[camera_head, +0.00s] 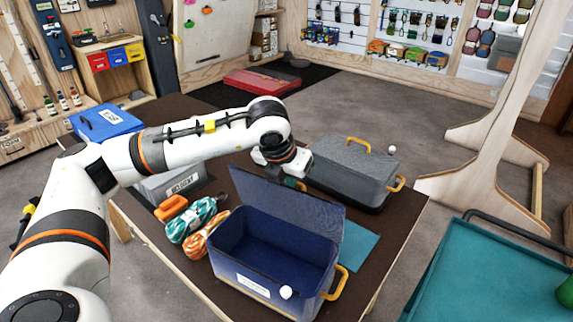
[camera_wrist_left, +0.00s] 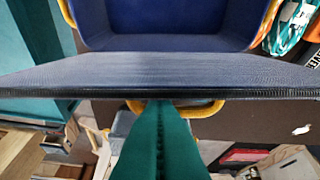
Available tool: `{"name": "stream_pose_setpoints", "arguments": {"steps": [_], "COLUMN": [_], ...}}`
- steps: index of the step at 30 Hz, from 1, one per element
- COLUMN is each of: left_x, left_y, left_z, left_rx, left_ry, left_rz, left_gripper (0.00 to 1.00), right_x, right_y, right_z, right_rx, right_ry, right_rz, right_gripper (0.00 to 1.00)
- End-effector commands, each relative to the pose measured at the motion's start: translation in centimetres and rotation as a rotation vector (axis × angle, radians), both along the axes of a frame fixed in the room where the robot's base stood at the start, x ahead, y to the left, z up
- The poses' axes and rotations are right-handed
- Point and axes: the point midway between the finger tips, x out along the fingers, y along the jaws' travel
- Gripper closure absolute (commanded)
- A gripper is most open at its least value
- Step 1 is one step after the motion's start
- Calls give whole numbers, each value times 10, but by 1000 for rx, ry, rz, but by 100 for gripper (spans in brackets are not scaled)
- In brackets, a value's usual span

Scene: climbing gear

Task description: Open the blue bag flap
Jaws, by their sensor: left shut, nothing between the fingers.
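The blue bag (camera_head: 262,272) stands on the dark table with its top open, its inside empty as far as I see. Its flap (camera_head: 285,205) stands up along the far side, leaning slightly. My left gripper (camera_head: 292,184) is at the flap's far side, its fingertips partly hidden behind the flap's upper edge. In the left wrist view, the green fingers of my left gripper (camera_wrist_left: 158,112) are shut with nothing between them, close to the flap's edge (camera_wrist_left: 160,74); I cannot tell if they touch. The bag's blue inside (camera_wrist_left: 165,22) shows beyond the flap. My right gripper is not in view.
A closed grey bag (camera_head: 355,170) stands just behind, near the gripper. Teal and orange rope coils (camera_head: 195,222) lie left of the blue bag. A blue box (camera_head: 105,122) and a grey labelled box (camera_head: 172,186) stand farther left. A teal cart (camera_head: 490,275) is at right.

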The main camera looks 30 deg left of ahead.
Motion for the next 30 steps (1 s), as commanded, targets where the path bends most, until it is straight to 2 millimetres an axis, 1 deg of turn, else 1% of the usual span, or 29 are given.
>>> {"name": "stream_pose_setpoints", "arguments": {"steps": [4,14,20,25,30], "left_x": [3,4,18,35,37], "left_y": [0,0,1,2,3], "left_z": [-8,-8,-6,-12,-9], "left_rx": [0,0,-9,-12,-9], "left_ry": [1,2,83,109,113], "left_rz": [-1,-1,1,-1,-2], "left_gripper": [100,100,100,100,100], "right_x": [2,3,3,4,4], "right_y": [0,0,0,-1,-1], "right_z": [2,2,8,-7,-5], "right_rx": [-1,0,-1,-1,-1], "right_ry": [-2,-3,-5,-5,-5], "right_rz": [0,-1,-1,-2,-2], "right_gripper": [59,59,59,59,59]}}
